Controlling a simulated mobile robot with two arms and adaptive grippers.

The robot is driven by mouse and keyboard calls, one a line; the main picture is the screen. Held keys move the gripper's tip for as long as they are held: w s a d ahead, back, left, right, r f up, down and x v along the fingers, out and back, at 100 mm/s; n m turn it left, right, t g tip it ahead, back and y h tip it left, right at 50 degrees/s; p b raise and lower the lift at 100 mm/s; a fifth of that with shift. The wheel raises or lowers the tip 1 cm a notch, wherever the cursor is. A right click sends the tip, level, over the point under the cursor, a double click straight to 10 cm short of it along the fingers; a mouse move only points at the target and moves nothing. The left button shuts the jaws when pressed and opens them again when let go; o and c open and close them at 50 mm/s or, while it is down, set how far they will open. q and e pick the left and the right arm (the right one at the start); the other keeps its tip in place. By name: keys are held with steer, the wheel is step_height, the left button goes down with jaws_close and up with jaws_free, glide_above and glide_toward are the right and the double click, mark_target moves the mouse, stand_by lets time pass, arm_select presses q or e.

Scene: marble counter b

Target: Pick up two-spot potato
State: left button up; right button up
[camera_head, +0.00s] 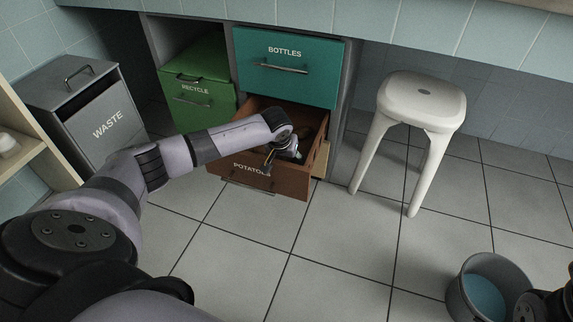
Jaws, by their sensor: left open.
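The brown drawer labelled POTATOES (285,183) is pulled open under the counter. Its inside is dark, and my left wrist covers much of it. Small dim shapes show beside the wrist. I cannot make out spots on any of them, so I cannot pick out the two-spot potato. My left gripper (284,157) is open and points down at the drawer, over its front part. I cannot see anything between its fingers. A dark part of my right arm shows at the lower right edge, and its fingers are not clear.
The teal BOTTLES drawer (287,85) is shut just above. A green RECYCLE bin front (207,113) is to the left, with a grey WASTE bin (100,122) farther left. A white stool (422,98) stands right. A grey bucket (463,291) is at lower right. The middle floor is clear.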

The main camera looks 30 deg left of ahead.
arm_select(q)
steer(key=shift+c, duration=0.2)
steer(key=c, duration=1.3)
